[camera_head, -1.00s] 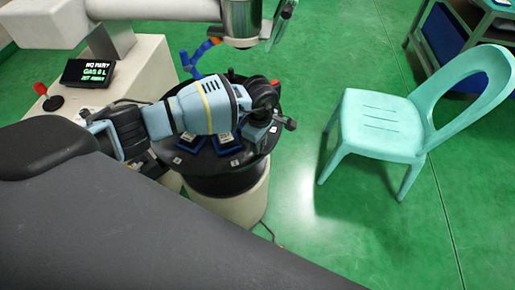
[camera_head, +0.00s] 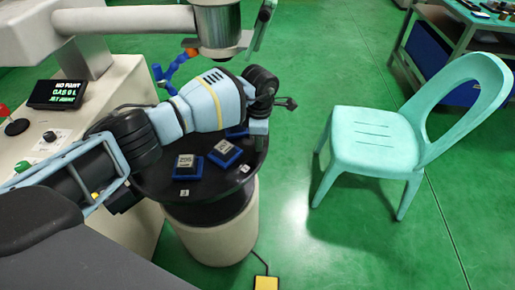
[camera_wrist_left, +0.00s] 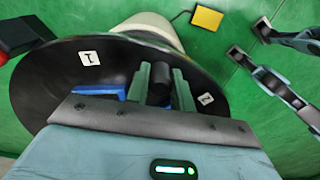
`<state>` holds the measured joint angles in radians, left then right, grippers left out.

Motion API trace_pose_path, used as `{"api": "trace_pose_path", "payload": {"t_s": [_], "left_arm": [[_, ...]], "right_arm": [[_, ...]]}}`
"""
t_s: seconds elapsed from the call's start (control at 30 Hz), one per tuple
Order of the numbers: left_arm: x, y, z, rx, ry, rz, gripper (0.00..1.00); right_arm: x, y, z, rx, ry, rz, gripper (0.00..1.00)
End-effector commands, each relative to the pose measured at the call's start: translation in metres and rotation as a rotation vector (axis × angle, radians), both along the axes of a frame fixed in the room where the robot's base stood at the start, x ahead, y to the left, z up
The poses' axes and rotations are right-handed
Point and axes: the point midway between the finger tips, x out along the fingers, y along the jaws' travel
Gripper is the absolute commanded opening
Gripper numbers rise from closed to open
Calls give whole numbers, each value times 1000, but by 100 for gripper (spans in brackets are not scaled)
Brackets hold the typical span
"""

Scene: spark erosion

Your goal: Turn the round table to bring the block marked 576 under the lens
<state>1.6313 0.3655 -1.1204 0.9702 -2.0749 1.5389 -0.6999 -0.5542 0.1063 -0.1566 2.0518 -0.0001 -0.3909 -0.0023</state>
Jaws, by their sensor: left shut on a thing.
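The black round table (camera_head: 215,186) carries blocks in blue holders and white number labels on its rim. One block (camera_head: 185,161) seems to read 295; the block beside it (camera_head: 222,151) is unclear. I cannot tell which is marked 576. The lens housing (camera_head: 218,28) hangs above the table's far side. My left gripper (camera_head: 258,138) is at the table's right edge. In the left wrist view its fingers (camera_wrist_left: 158,85) are shut on a black upright peg. What looks like my right gripper (camera_wrist_left: 250,42) shows there, fingers apart, over the floor.
A turquoise chair (camera_head: 375,142) stands to the right, with clear green floor between it and the table. A console with a small screen (camera_head: 57,94) is on the left. A blue jointed hose (camera_head: 180,62) is near the lens. A yellow pedal (camera_head: 266,283) lies in front.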

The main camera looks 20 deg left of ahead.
Motion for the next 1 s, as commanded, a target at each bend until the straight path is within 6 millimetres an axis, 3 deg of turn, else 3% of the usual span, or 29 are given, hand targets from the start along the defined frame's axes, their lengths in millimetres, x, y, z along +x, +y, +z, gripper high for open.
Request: {"api": "trace_pose_path", "payload": {"t_s": [0.33, 0.9, 0.93, 1.0], "left_arm": [[16, 3, 0, -2, -2, 79, 0], [19, 4, 1, -2, -2, 95, 0], [19, 4, 1, -2, -2, 95, 26], [19, 4, 1, -2, -2, 94, 35]], "right_arm": [[-1, -1, -11, -2, 3, 6, 36], [-1, -2, -13, -5, 6, 8, 36], [-1, -2, -13, -5, 6, 8, 36], [-1, -2, -13, -5, 6, 8, 36]]}}
